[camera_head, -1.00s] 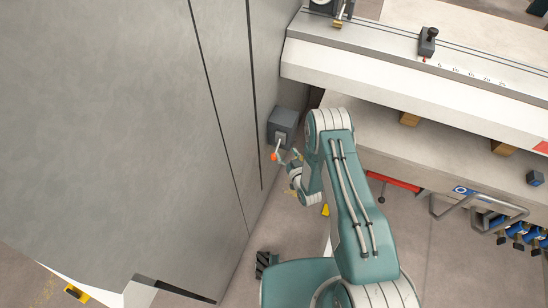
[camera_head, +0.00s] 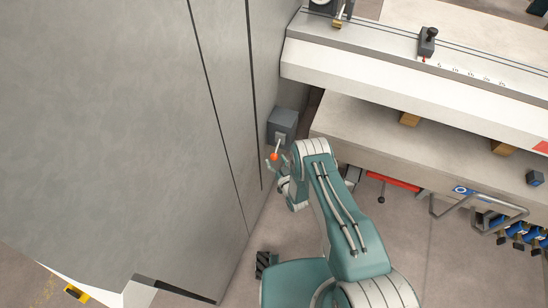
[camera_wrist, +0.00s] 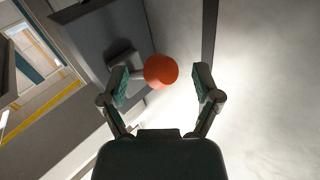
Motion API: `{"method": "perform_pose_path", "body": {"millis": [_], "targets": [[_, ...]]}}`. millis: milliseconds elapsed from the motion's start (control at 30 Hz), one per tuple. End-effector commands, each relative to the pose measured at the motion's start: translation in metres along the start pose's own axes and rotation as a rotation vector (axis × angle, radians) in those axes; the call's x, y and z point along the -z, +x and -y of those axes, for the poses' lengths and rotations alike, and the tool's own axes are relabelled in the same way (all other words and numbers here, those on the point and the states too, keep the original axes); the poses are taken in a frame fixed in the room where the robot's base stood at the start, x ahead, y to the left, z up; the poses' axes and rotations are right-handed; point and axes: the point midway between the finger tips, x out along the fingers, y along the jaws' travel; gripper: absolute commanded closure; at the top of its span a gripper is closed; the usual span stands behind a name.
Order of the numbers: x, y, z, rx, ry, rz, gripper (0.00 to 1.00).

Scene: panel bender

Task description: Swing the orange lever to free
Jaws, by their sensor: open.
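The orange lever is a short grey handle with an orange ball knob (camera_head: 274,157), on a dark grey box (camera_head: 283,126) fixed to the tall grey cabinet. In the head view the handle hangs down from the box. My gripper (camera_head: 273,165) is at the knob, at the end of my teal arm. In the wrist view my gripper (camera_wrist: 163,78) is open, and the orange knob (camera_wrist: 160,71) shows in the space between its fingertips, nearer the left finger. I cannot tell whether a finger touches the knob or the handle.
The tall grey cabinet (camera_head: 130,120) fills the left side close to my gripper. The long pale machine beam (camera_head: 420,90) runs along the upper right. A red bar (camera_head: 393,181) and a metal handle (camera_head: 478,207) lie below it. Open floor (camera_head: 450,260) is at the lower right.

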Motion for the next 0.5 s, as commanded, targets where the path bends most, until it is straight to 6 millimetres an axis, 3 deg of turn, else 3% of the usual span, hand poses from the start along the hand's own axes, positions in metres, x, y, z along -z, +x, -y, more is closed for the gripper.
{"method": "perform_pose_path", "body": {"millis": [133, 433, 500], "targets": [[-0.0003, 0.0123, -0.0001, -0.001, 0.000, 0.001, 0.19], [-0.0001, 0.0150, -0.0002, -0.001, 0.000, 0.001, 0.19], [0.0000, 0.0149, -0.0002, -0.001, 0.000, 0.001, 0.50]]}}
